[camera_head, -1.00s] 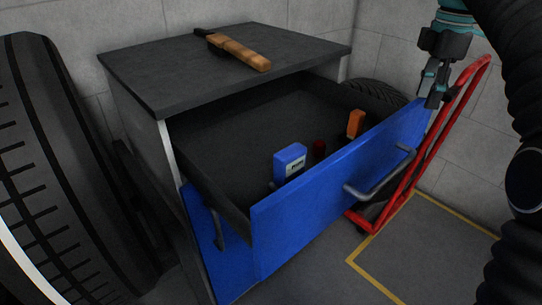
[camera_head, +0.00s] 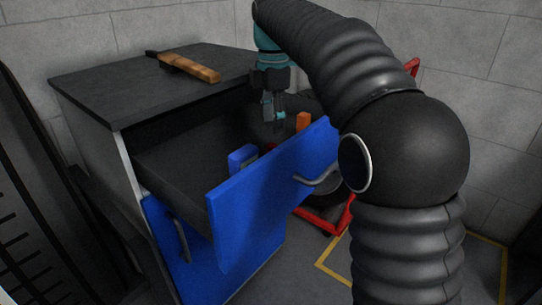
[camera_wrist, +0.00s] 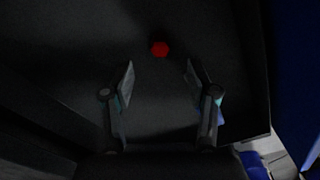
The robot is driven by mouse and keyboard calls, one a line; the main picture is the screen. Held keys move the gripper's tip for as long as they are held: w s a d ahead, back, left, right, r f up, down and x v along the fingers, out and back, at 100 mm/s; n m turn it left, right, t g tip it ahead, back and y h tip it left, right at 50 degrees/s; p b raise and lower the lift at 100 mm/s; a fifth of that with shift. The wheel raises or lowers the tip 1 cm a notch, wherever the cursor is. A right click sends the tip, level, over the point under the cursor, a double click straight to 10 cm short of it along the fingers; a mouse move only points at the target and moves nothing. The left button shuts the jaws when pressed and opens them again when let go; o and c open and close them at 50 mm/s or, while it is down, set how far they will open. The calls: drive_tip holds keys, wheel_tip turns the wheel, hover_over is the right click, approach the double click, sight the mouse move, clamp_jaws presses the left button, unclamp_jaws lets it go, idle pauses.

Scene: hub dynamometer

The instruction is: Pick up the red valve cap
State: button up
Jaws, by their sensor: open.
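The red valve cap (camera_wrist: 160,49) lies on the dark floor of the open drawer in the wrist view, ahead of the fingertips and roughly centred between them. My gripper (camera_wrist: 160,80) is open and empty, with its two fingers spread apart. In the head view my gripper (camera_head: 274,122) points down over the open drawer, close to the blue front panel's inner side. The open drawer (camera_head: 180,160) has a blue front with a grey handle.
A blue box (camera_head: 241,157) and an orange item (camera_head: 303,121) are in the drawer near its front. A wooden-handled tool (camera_head: 190,67) lies on the dark cabinet top (camera_head: 110,85). A red hand truck (camera_head: 325,222) stands behind the drawer. A large tyre (camera_head: 40,220) is at left.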

sight(272, 146)
drive_tip(key=shift+s+a+f+b, duration=0.1)
drive_tip(key=shift+f+b, duration=0.25)
drive_tip(key=shift+f, duration=1.5)
drive_tip(key=shift+s+a+f+b, duration=0.1)
drive_tip(key=shift+f+b, duration=0.25)
drive_tip(key=shift+f, duration=1.45)
drive_tip(key=c, duration=1)
